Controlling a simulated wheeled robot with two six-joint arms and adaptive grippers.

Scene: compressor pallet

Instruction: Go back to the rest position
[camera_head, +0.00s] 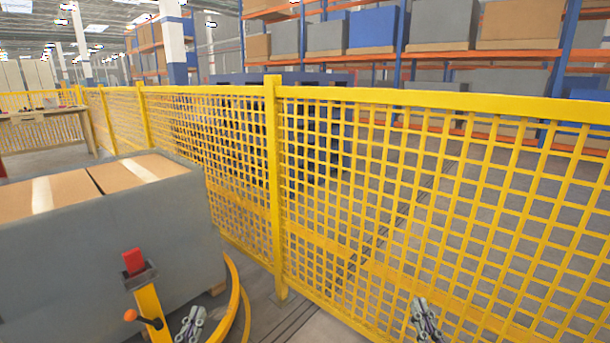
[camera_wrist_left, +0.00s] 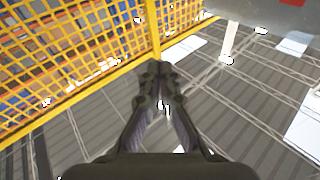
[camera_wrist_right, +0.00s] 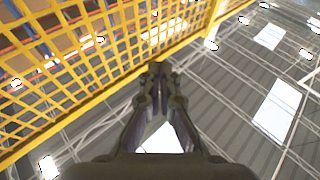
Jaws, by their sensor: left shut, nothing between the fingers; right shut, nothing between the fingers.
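My left gripper (camera_head: 190,324) shows at the bottom of the head view, right of a yellow post with a red top. It is shut and empty, and its closed fingers also show in the left wrist view (camera_wrist_left: 161,68). My right gripper (camera_head: 420,306) is at the bottom right of the head view, in front of the yellow mesh fence. It is shut and empty, and its fingers meet in the right wrist view (camera_wrist_right: 159,68). Both grippers point upward, as the wrist views show the ceiling behind them.
A yellow mesh fence (camera_head: 275,180) crosses the view. A large grey crate (camera_head: 130,235) with cardboard boxes stands at left. The yellow post (camera_head: 148,302) with an orange knob and a curved yellow rail (camera_head: 236,298) are near my left gripper. Storage racks stand behind the fence.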

